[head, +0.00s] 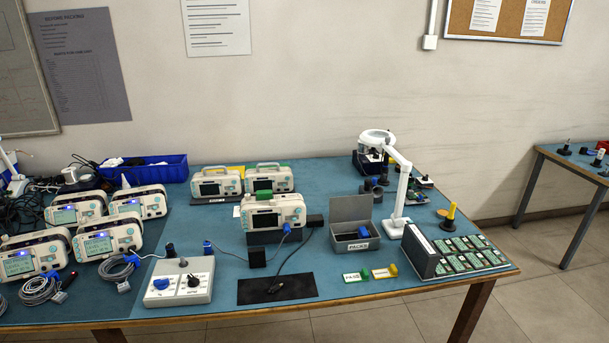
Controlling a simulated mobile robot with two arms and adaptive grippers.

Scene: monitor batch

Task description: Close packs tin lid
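The packs tin (354,245) is a grey box with a label on its front, standing on the blue bench right of the middle. Its lid (351,207) is open and stands up at the back of the tin. Neither of my grippers shows in the head view.
A white magnifier lamp (396,190) stands close to the tin's right side. A monitor (272,213) on a stand is to its left. Small tags (372,273) lie in front. A rack of green boards (460,254) is farther right. A black mat (277,289) lies front left.

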